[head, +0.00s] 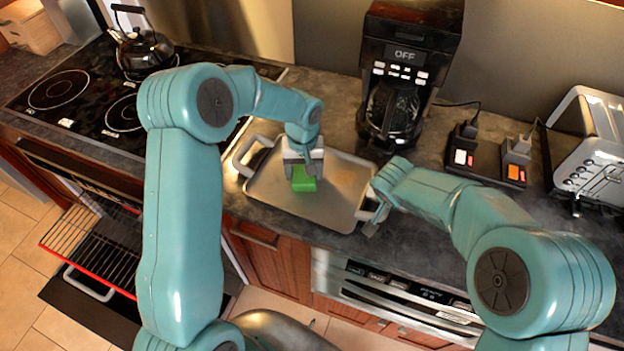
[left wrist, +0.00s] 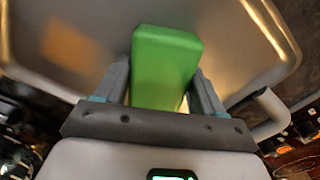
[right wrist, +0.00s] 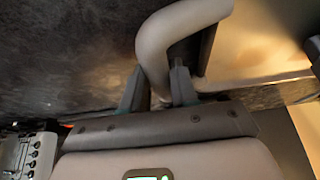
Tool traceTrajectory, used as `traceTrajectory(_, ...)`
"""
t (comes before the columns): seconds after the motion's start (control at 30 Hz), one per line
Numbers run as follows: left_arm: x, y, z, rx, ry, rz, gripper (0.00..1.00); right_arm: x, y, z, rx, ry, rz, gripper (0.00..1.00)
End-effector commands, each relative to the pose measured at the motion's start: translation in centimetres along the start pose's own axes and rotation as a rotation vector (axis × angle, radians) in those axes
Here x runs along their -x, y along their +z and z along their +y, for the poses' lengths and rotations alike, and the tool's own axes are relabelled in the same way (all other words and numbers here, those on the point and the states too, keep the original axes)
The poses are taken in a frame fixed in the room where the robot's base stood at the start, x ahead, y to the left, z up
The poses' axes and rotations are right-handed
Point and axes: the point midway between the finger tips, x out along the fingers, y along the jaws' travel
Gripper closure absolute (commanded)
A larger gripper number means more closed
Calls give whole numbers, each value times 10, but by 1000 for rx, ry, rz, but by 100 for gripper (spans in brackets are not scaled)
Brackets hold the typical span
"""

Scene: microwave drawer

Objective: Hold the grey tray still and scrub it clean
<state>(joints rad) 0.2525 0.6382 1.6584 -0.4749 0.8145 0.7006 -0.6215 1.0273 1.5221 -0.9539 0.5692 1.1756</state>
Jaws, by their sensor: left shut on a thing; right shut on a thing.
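The grey tray (head: 338,187) lies on the dark counter, with a handle (head: 250,155) at its left end and another at its right end. My left gripper (head: 303,176) is shut on a green sponge (head: 304,182) over the middle of the tray; the sponge (left wrist: 165,65) also shows between its fingers in the left wrist view. I cannot tell whether the sponge touches the tray. My right gripper (right wrist: 160,88) is shut on the tray's right handle (right wrist: 152,45). In the head view my right arm partly hides that handle.
A coffee maker (head: 405,65) stands behind the tray. A toaster (head: 588,140) and a block with switches (head: 488,155) are at the right. A kettle (head: 143,52) stands on the stove at the left. An oven rack (head: 88,240) is pulled out below the stove.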

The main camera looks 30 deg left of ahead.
Motion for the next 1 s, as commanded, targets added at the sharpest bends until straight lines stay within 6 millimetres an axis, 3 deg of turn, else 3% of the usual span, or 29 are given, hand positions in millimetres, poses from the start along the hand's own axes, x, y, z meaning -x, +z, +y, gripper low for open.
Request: traceTrajectory(1.0, 0, -23, -47, 3, 1, 0, 86, -1, 1, 0, 0, 1, -3, 100)
